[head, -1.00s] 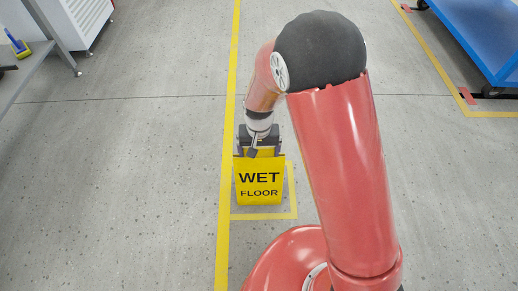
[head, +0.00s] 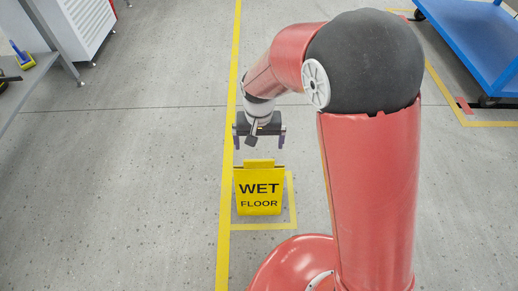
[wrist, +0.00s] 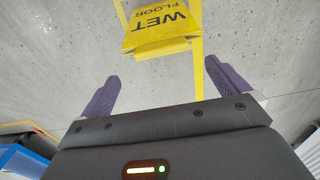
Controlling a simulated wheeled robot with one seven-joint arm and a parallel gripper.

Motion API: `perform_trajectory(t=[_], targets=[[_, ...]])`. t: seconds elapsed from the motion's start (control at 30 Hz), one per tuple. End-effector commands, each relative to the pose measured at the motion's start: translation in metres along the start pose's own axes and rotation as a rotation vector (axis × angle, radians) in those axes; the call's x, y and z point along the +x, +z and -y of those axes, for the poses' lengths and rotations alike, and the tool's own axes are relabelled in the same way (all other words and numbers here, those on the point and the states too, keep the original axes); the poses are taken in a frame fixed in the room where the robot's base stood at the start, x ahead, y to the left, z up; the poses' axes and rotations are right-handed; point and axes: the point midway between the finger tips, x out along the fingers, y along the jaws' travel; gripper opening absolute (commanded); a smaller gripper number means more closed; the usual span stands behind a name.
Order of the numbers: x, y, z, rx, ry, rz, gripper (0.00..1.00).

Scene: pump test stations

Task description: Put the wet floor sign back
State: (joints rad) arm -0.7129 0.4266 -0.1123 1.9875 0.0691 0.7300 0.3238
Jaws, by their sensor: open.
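The yellow wet floor sign (head: 260,192) stands upright on the floor, with "WET FLOOR" facing my body. It stands inside a yellow corner marking (head: 292,205) beside a long yellow floor line. My gripper (head: 259,142) is above and beyond the sign's top, open and empty, apart from it. In the wrist view the sign (wrist: 160,28) shows at the top, beyond the gripper's two spread purple fingers (wrist: 166,90). Nothing is between the fingers but bare floor.
A blue cart (head: 475,40) stands at the upper right. A grey workbench (head: 32,60) and a white cabinet (head: 85,22) stand at the upper left. The floor around the sign is clear.

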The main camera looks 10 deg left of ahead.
Motion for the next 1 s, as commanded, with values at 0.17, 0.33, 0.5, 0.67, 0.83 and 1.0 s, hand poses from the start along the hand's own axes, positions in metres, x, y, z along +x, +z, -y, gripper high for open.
perform_trajectory(t=[0.17,0.33,0.5,0.67,0.83,1.0], targets=[[-0.014,0.000,0.000,-0.001,0.000,0.000,1.00],[-0.015,0.000,0.000,-0.001,0.001,0.001,1.00],[-0.035,0.002,-0.016,0.017,-0.015,-0.024,1.00],[-0.094,0.018,-0.069,0.064,-0.052,-0.107,1.00],[-0.154,0.062,-0.134,0.118,-0.065,-0.224,1.00],[-0.192,0.122,-0.182,0.168,-0.038,-0.344,1.00]])
